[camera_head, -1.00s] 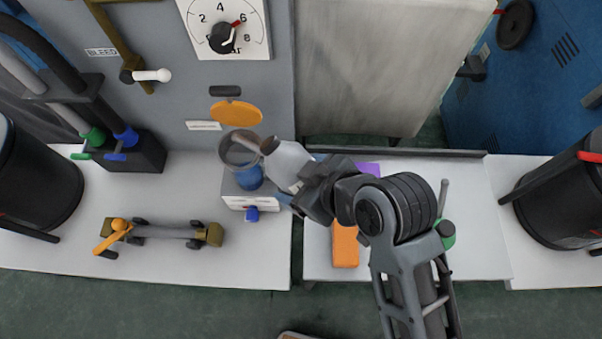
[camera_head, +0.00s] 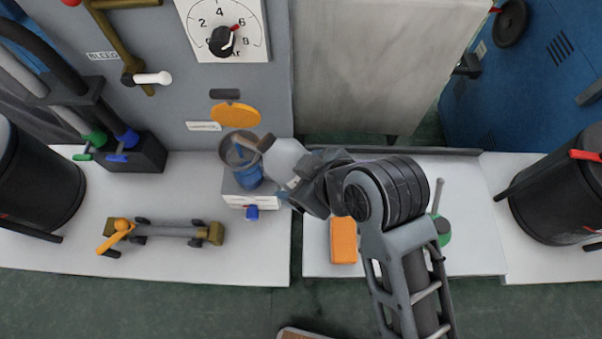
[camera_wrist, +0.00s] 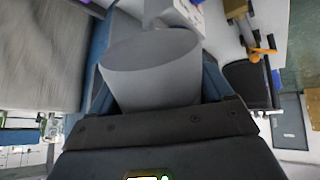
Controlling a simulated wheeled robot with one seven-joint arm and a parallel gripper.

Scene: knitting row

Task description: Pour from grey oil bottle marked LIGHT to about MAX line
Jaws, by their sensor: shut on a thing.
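My gripper (camera_head: 312,182) is shut on the grey oil bottle (camera_head: 284,161) and holds it tilted, neck pointing left. The bottle's mouth is over the open top of a clear cup with blue on its lower part (camera_head: 240,165), which stands on a small white box (camera_head: 250,199). I cannot read the LIGHT mark, the MAX line or the liquid level in the cup.
An orange block (camera_head: 343,240) and a green-based tool (camera_head: 441,228) are on the right bench. A brass linkage with an orange lever (camera_head: 165,233) lies on the left bench. A dial (camera_head: 222,30) and an orange oval flap (camera_head: 235,115) are on the grey panel behind.

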